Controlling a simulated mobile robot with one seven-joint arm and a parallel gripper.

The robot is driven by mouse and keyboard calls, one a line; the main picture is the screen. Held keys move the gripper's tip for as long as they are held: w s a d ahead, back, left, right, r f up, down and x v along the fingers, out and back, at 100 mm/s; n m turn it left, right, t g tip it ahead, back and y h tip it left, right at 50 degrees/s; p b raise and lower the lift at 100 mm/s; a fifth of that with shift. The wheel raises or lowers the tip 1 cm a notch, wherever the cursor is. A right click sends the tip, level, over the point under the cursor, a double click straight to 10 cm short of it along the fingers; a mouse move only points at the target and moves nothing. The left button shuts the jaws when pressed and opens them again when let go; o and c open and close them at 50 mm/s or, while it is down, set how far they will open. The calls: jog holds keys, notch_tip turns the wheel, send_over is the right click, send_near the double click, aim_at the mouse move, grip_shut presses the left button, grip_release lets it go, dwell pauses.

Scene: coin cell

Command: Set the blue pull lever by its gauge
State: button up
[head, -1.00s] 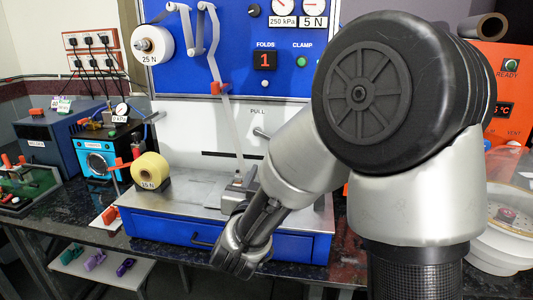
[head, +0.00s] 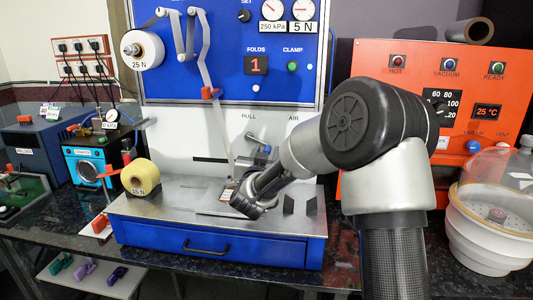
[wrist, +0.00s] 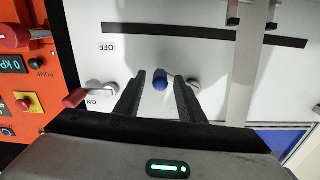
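The blue knob of the pull lever (wrist: 160,79) shows between the fingertips of my gripper (wrist: 160,86) in the wrist view. The fingers are open, with a gap on each side of the knob. In the head view the lever (head: 256,138) sticks out of the white panel under the PULL label, its knob small there.
A red-handled lever (wrist: 75,98) stands near the ON label, left of my fingers. A pale strip (wrist: 243,85) hangs to their right. A metal deck over a blue drawer (head: 215,246) lies below. The orange vacuum unit (head: 360,75) stands to the right.

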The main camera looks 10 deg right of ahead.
aim_at(266, 149)
jog(key=shift+w, duration=0.1)
grip_shut()
jog(key=shift+r, duration=0.15)
notch_tip(266, 149, up, 3)
jog(key=n+p, duration=0.2)
jog(key=n, duration=0.2)
jog(key=shift+d, duration=0.15)
jog(key=n+p, duration=0.1)
jog(key=n, duration=0.1)
jog(key=r+n+p, duration=0.1)
jog(key=n+p, duration=0.1)
jog(key=shift+r, duration=0.3)
jog(key=shift+a+r+n+p, duration=0.25)
jog(key=shift+n+p, duration=0.1)
jog(key=shift+n, duration=0.25)
